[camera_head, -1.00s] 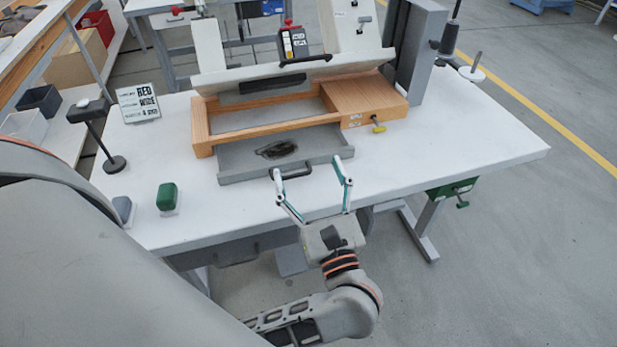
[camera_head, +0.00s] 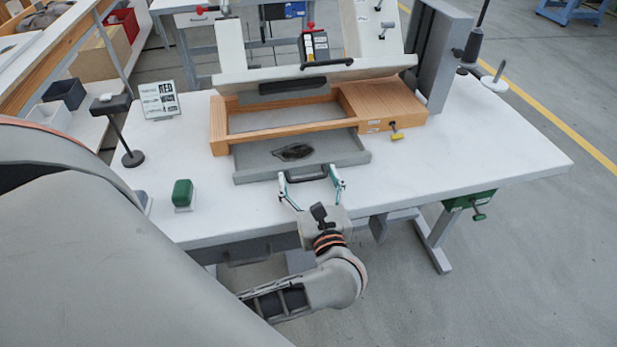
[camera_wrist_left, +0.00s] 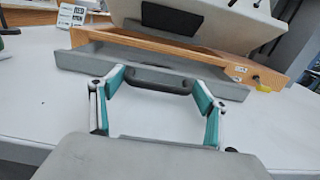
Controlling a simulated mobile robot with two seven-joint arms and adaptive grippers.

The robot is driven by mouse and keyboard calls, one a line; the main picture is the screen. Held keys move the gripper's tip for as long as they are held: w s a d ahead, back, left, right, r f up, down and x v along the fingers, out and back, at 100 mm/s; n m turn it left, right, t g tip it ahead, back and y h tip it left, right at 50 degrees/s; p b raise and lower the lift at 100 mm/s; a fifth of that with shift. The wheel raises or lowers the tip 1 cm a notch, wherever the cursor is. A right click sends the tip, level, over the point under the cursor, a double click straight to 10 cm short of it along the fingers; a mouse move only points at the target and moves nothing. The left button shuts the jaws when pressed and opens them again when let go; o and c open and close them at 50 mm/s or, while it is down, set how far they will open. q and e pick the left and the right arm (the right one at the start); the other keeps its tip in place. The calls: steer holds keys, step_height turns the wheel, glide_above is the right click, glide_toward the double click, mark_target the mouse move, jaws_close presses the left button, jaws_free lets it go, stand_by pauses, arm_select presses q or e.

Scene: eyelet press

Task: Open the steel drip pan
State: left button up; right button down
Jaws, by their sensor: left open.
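The steel drip pan (camera_head: 345,158) is a shallow grey tray that stands out from the front of the wooden frame (camera_head: 219,127). A dark stain lies on its floor. Its dark bar handle (camera_head: 306,177) is on the front wall; the pan and handle also show in the left wrist view (camera_wrist_left: 84,50). My left gripper (camera_head: 309,178) is open, with one finger toward each end of the handle. In the left wrist view the fingers (camera_wrist_left: 158,95) are spread around the handle's ends; I cannot tell whether they touch it. My right gripper is not in view.
A grey lid (camera_head: 240,83) is tilted up above the wooden frame. A green block (camera_head: 183,193), a small stand (camera_head: 126,130) and a sign (camera_head: 159,99) are on the left of the white table (camera_head: 480,160). The right of the table is mostly clear.

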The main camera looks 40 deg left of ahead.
arm_select(q)
steer(key=c, duration=1.3)
steer(key=shift+o, duration=0.2)
steer(key=v, duration=0.3)
steer(key=shift+s+d+f, duration=0.15)
steer(key=shift+s+d, duration=0.4)
steer(key=shift+d, duration=0.05)
steer(key=o, duration=1.3)
steer(key=shift+c, duration=0.2)
steer(key=shift+r, duration=0.2)
